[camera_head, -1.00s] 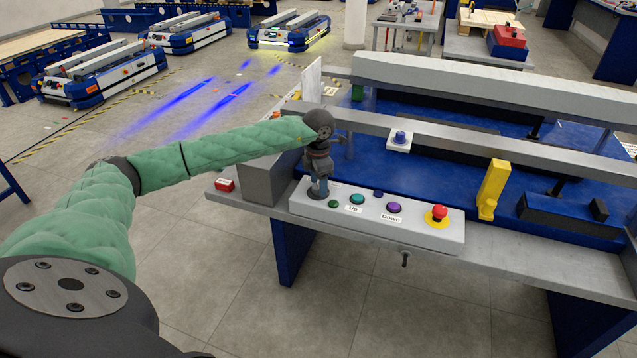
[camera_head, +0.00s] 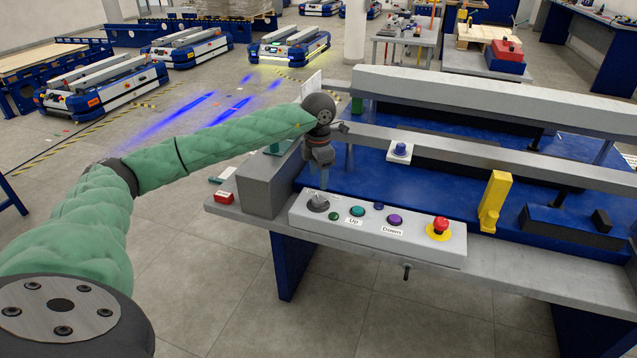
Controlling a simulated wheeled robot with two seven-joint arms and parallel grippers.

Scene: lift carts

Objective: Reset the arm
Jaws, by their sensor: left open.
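My left arm, in a green sleeve, comes in from the left of the head view. Its gripper (camera_head: 321,170) is open above the left end of the grey control panel (camera_head: 377,242). A grey rotary knob (camera_head: 318,202) sits on the panel just below the fingers. I cannot tell whether the fingertips touch it. The panel also has a teal button (camera_head: 357,211) marked "Up", a purple button (camera_head: 394,220) marked "Down" and a red emergency stop (camera_head: 441,224) on a yellow ring. My right gripper is not in view.
The panel lies on the front ledge of a blue lift cart (camera_head: 420,190) with grey rails. A yellow bracket (camera_head: 494,200) stands to the right. A small red box (camera_head: 225,197) lies on the ledge's left end. Several low carts stand far back. The floor at left is open.

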